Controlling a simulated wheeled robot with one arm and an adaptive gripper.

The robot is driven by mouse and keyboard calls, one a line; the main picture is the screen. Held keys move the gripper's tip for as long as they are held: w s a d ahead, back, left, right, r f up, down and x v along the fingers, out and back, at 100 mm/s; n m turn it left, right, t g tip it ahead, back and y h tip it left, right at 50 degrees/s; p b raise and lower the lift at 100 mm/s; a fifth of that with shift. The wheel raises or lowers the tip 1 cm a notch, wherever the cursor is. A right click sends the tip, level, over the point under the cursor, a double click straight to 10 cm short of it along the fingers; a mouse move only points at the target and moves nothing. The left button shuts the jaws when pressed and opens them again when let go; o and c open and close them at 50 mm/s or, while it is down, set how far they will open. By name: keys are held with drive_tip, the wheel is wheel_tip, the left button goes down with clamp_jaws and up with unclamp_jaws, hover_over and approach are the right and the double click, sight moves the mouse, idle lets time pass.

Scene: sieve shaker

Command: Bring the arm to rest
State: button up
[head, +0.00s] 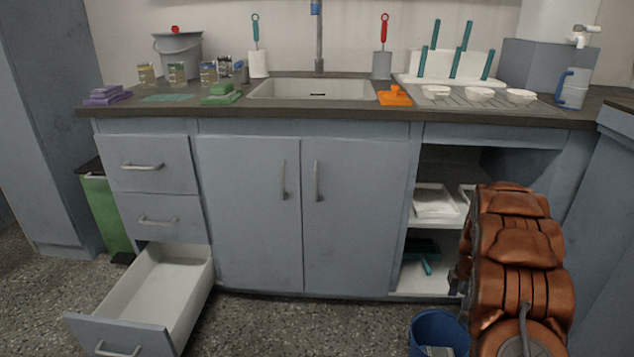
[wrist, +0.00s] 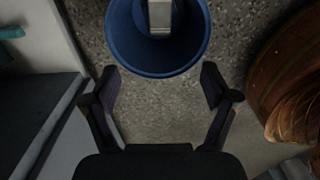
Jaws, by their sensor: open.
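My arm, in copper-coloured segments, stands folded at the lower right in the head view, in front of the open shelf. My gripper (wrist: 160,90) shows in the wrist view with its two dark fingers spread wide and nothing between them but speckled floor. It points down beside a blue bin (wrist: 122,50). In the head view my gripper is mostly hidden by the arm. The same blue bin (head: 433,332) stands on the floor left of my arm, with something pale inside it.
A lower drawer (head: 150,300) is pulled out at the left. The open shelf (head: 440,238) holds white and teal items close to my arm. The counter (head: 330,110) carries a sink, cans, sponges and bowls. A green bin (head: 107,215) stands far left. Floor in front of the middle doors is clear.

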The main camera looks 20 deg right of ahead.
drive_tip(key=s+a+r+m+p, duration=0.25)
drive_tip(key=a+r+p, duration=0.5)
drive_tip(key=r, duration=0.65)
drive_tip(key=s+a+r+m+p, duration=0.25)
drive_tip(key=a+r+p, duration=0.5)
drive_tip(key=r, duration=0.55)
drive_tip(key=s+a+r+m+p, duration=0.25)
drive_tip(key=a+r+p, duration=0.55)
drive_tip(key=r, duration=0.6)
drive_tip(key=s+a+r+m+p, duration=0.2)
drive_tip(key=s+a+r+p, duration=0.2)
drive_tip(key=s+r+p, duration=0.3)
drive_tip(key=s+a+r+m+g+p, duration=0.1)
drive_tip(key=s+a+r+m+p, duration=0.1)
drive_tip(key=s+a+r+p, duration=0.3)
drive_tip(key=s+a+r+m+p, duration=0.2)
drive_tip(key=s+a+r+p, duration=0.3)
drive_tip(key=s+r+p, duration=0.6)
wheel_tip(320, 180, up, 4)
drive_tip(key=shift+f+m+g, duration=0.1)
drive_tip(key=shift+m+g, duration=0.25)
drive_tip(key=shift+g, duration=0.05)
